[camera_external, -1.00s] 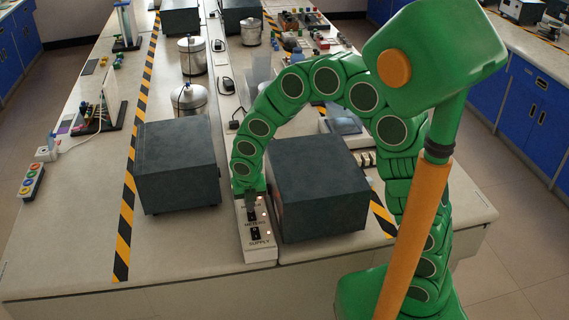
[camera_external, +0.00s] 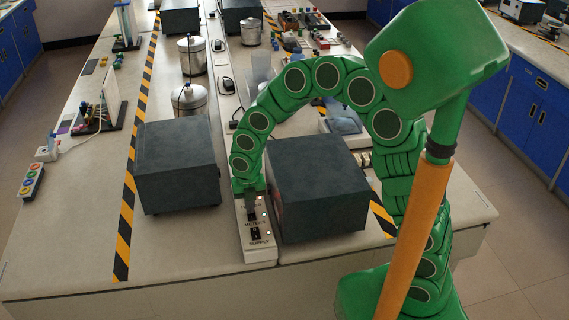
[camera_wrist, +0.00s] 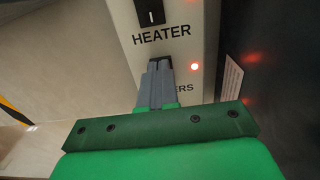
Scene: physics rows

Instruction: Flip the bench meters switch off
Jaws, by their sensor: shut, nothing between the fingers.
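The white switch panel (camera_external: 262,252) runs along the bench between two dark boxes. Its meters switch (camera_wrist: 158,62) is a dark rocker below the HEATER label in the wrist view. My gripper (camera_wrist: 159,66) is shut and empty, with its fingertips at this switch and covering most of it. I cannot tell whether they touch it or which way it is tipped. The METERS label is partly hidden by my fingers, with only its end showing. A red light (camera_wrist: 194,67) glows beside the switch. In the external view, my gripper (camera_external: 251,210) points down onto the panel.
The heater switch (camera_wrist: 150,12) is just above in the wrist view, and the supply switch (camera_external: 255,233) is nearer the bench's front edge. Dark boxes stand close at left (camera_external: 178,168) and right (camera_external: 318,190).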

